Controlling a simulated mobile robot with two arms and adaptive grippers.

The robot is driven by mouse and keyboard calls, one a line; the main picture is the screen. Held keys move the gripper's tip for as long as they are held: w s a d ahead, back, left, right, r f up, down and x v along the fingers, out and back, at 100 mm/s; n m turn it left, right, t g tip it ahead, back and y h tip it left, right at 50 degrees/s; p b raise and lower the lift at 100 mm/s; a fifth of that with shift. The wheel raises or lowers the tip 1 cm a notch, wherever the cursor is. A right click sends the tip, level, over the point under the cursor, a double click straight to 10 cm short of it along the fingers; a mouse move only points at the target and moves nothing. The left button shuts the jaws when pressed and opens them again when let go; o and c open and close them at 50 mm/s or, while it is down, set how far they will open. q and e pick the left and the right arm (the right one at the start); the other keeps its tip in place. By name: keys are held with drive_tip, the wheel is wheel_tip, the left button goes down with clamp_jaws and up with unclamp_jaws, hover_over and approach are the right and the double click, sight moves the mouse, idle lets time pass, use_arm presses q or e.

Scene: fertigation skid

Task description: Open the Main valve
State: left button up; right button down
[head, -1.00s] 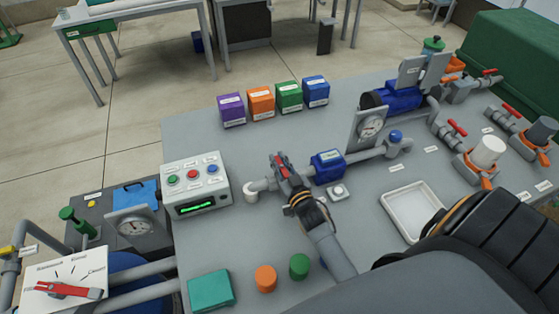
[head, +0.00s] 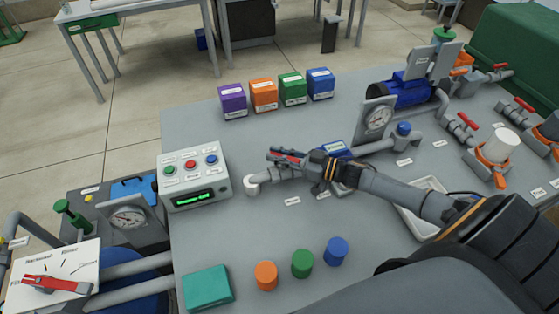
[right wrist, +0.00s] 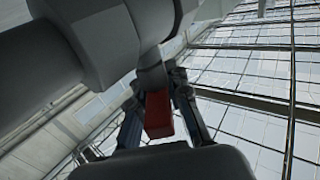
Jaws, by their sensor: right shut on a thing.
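A valve with a red lever (head: 287,154) sits on the grey pipe by the white elbow (head: 251,187), near the control box. The label below it (head: 292,201) is too small to read. My right gripper (head: 300,163) is shut on the red lever, its arm reaching in from the right. In the right wrist view the red lever (right wrist: 158,114) shows between the two fingers. The lever now lies roughly along the pipe. The gripper and wrist hide part of the valve and pipe. My left gripper is not in view.
The control box (head: 194,176) stands left of the valve. The blue flow meter (head: 336,150) is partly hidden behind my wrist. A pressure gauge (head: 378,119) stands behind. Orange (head: 266,275), green (head: 302,263) and blue (head: 336,251) cylinders stand in front. My forearm crosses the white tray (head: 418,226).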

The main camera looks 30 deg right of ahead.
drive_tip(key=shift+s+a+f+n+g+y+b, duration=0.1)
drive_tip(key=shift+a+n+g+y+b, duration=0.05)
drive_tip(key=shift+n+g+y+b, duration=0.4)
drive_tip(key=shift+a+n+g+y+b, duration=0.1)
drive_tip(key=shift+n+g+y+b, duration=0.35)
drive_tip(key=shift+g+y+b, duration=0.15)
drive_tip(key=c, duration=1.3)
unclamp_jaws()
drive_tip(key=shift+a, duration=0.15)
drive_tip(key=shift+r, duration=0.45)
wheel_tip(320, 180, up, 9)
drive_tip(key=shift+r, duration=0.1)
